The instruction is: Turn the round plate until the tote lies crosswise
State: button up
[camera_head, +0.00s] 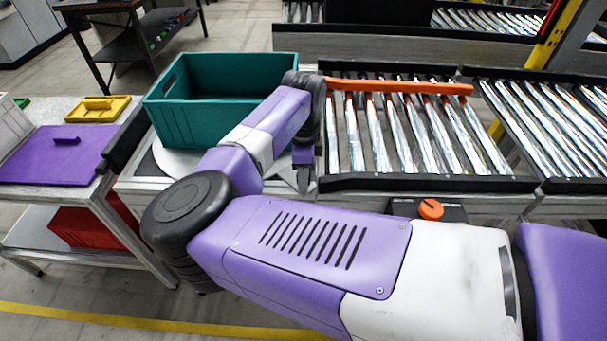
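A teal open tote (215,112) stands at the upper left of the head view, on a pale grey round plate (172,160). The tote's long side runs roughly left to right in the picture, and it looks empty where I see inside. Only part of the plate's rim shows, left of my arm and around my gripper. My gripper (304,182) points down at the tote's near right corner, low over the plate's right part. The finger gap is too small and dark to tell whether it is open or touching anything. My arm hides the tote's lower right part.
A roller conveyor (345,183) with an orange bar (400,87) across its far part lies to the right. An orange knob (431,209) sits on a black box at its front. A side table (85,190) with a purple lid (60,155) and yellow lid (97,110) stands left.

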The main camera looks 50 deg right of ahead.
grip_shut()
dwell(1.1)
